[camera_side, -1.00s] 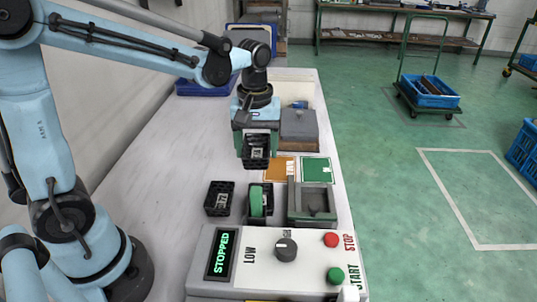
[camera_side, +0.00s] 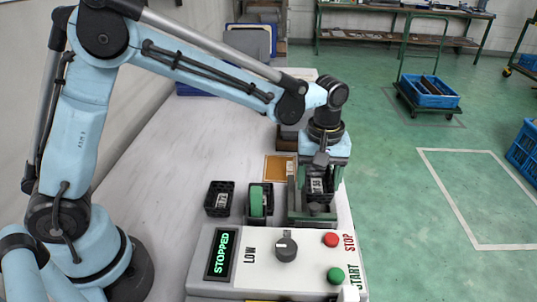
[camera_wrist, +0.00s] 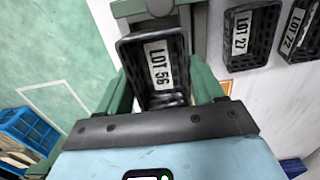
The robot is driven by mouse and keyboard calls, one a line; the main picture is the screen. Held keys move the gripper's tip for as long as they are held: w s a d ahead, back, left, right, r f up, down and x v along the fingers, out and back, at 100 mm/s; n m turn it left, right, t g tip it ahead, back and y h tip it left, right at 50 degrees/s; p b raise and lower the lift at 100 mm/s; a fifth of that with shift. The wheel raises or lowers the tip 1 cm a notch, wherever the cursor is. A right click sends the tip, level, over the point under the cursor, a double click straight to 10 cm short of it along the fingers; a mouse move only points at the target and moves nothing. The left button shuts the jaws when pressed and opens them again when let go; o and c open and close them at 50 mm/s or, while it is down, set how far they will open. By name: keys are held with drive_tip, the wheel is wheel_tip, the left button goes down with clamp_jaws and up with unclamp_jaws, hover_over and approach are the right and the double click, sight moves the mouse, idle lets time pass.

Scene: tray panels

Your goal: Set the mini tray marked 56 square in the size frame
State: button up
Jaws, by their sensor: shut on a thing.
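The black mini tray with a white LOT 56 label (camera_wrist: 160,66) is held between the green fingers of my gripper (camera_wrist: 162,88). In the side view the tray (camera_side: 319,196) is over the grey-green size frame (camera_side: 296,213), overlapping its right part. My gripper (camera_side: 319,178) is shut on it. Part of the frame (camera_wrist: 199,32) shows beyond and right of the tray in the wrist view. The tray's edges look roughly in line with the frame. I cannot tell whether its bottom touches the frame floor; the tray and fingers hide that.
Trays marked LOT 27 (camera_wrist: 250,36) and LOT 72 (camera_wrist: 299,30) lie beside the frame. A green rounded piece (camera_side: 256,201) stands left of the frame. The control panel (camera_side: 262,262), reading STOPPED, is in front. An orange plate (camera_side: 278,167) lies behind.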

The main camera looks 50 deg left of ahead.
sight(318, 189)
drive_tip(key=shift+f, duration=2.4)
drive_tip(key=o, duration=0.9)
drive_tip(key=shift+c, duration=0.8)
drive_tip(key=shift+o, duration=0.6)
drive_tip(key=shift+r, duration=3.55)
